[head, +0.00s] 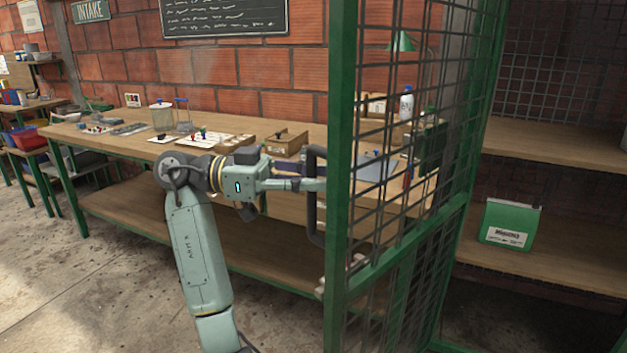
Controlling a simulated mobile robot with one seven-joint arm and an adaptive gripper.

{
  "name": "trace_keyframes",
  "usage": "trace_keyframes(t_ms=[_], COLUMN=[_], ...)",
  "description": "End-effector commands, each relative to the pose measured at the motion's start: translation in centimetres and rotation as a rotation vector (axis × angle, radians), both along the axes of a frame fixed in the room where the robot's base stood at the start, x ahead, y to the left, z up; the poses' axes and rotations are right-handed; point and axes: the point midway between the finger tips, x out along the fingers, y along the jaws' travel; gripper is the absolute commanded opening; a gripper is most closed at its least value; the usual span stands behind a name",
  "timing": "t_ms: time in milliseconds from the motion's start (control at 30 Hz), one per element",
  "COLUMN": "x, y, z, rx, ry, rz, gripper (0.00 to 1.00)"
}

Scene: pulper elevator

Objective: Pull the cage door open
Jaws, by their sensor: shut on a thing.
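The cage door (341,200) is a green metal frame with dark wire mesh, in the right half of the head view. It stands swung out at an angle, with shelves visible to its right. A dark vertical bar handle (312,222) is on the door's left edge. My gripper (312,185) comes from the left and is shut on the handle near its upper part. The fingertips are partly hidden by the handle and door frame.
A long wooden workbench (110,140) with small items stands behind my arm. Wooden shelves (540,138) are on the right, the lower one bearing a green container (510,225) with a white label. Concrete floor (110,290) lies open at the lower left.

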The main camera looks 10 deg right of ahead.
Motion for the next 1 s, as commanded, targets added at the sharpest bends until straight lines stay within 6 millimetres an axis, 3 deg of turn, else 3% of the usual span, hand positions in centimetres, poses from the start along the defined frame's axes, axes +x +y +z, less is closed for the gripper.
trace_keyframes(t_ms=[133,167,467,800,1000], x=[-0.1,-0.1,-0.1,0.1,1.0], y=[0.4,0.4,0.2,0.3,3.0], z=[0.0,0.0,0.0,0.0,0.1], rx=[-0.001,-0.001,-0.001,0.000,-0.001], ry=[-0.004,-0.004,-0.002,0.000,0.001], rz=[-0.001,-0.001,0.000,0.001,0.002], gripper=[0.00,0.15,0.35,0.35,0.35])
